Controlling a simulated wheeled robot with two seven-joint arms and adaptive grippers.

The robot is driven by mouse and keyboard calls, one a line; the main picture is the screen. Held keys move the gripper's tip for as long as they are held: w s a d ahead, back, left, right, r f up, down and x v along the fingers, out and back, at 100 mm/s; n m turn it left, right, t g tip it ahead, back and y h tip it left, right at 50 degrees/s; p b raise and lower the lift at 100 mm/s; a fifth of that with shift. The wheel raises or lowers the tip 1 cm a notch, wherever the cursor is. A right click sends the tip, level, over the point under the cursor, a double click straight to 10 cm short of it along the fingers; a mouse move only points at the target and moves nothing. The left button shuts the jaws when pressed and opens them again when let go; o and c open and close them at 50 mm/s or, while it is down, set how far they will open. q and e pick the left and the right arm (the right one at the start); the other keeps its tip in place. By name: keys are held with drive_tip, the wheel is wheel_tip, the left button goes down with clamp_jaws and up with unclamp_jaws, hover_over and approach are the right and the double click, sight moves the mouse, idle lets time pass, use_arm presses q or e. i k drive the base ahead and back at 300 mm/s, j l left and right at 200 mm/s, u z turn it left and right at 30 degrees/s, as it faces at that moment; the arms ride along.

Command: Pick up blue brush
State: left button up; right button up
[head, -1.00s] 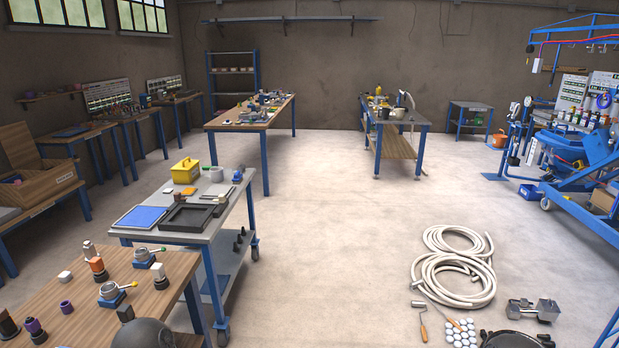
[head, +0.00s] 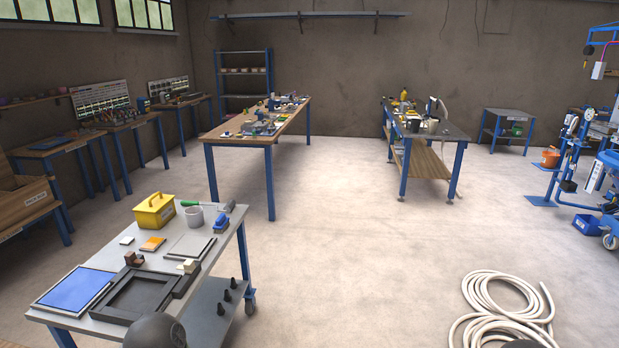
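A small blue object with a pale underside, which looks like the blue brush (head: 221,223), sits near the right edge of the grey cart's top (head: 205,262). It is close to a grey-white cup (head: 192,217), to the cup's right. Its fine details are too small to tell. Neither of my grippers can be made out in the head view.
A yellow box (head: 155,211), a green-handled tool (head: 213,207), a blue panel (head: 74,289) and a black tray (head: 135,296) share the cart top. A coiled white hose (head: 490,310) lies on the floor at right. Open floor (head: 350,240) lies right of the cart.

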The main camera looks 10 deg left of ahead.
sight(222, 222)
drive_tip(key=i+l+u, duration=0.1)
drive_tip(key=i+u, duration=0.35)
drive_tip(key=i+l+u, duration=0.25)
drive_tip(key=i+u, duration=0.15)
drive_tip(key=i+l+u, duration=0.7)
drive_tip(key=u, duration=0.2)
drive_tip(key=l, duration=0.1)
